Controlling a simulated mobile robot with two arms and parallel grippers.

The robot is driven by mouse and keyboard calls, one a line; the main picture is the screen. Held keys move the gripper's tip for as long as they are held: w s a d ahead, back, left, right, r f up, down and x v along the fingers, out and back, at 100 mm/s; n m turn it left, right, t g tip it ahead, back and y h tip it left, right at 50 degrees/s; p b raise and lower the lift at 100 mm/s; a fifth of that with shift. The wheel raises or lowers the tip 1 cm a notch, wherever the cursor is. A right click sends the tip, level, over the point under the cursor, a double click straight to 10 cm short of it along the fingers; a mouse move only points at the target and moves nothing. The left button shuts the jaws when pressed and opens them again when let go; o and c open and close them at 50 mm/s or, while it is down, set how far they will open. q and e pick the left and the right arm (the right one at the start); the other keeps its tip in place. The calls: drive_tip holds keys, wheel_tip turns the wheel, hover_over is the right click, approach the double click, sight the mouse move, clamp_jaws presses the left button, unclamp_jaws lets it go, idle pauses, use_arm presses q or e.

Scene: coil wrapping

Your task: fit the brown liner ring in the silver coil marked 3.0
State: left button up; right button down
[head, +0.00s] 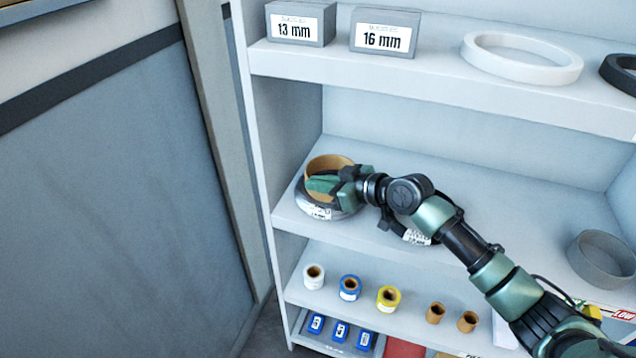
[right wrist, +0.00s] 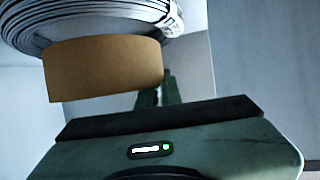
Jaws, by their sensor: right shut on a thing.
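The brown liner ring (head: 330,163) is upright over the silver coil (head: 312,208) at the left end of the middle shelf. In the right wrist view the ring (right wrist: 105,68) stands out from the face of the coil (right wrist: 110,20), which carries a white label. I cannot tell how deep the ring sits in the coil's opening. My right gripper (head: 322,185) is shut on the ring's wall at its near side and covers part of the ring and coil. The coil's label is too small to read. My left gripper is out of view.
A dark coil with a white label (head: 416,237) lies just right, partly behind my right arm. A grey ring (head: 601,258) is at the shelf's right. The lower shelf holds several small rolls. Boxes marked 13 mm (head: 300,24) and 16 mm (head: 385,33) stand above.

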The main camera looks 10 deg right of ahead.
drive_tip(key=shift+f+b, duration=1.25)
drive_tip(key=shift+f, duration=0.3)
drive_tip(key=c, duration=1.5)
unclamp_jaws()
drive_tip(key=b+v, duration=0.1)
drive_tip(key=v, duration=0.6)
drive_tip(key=shift+f+b, duration=0.1)
drive_tip(key=shift+b, duration=0.25)
drive_tip(key=shift+s+d+r, duration=0.2)
drive_tip(key=shift+s+r, duration=0.05)
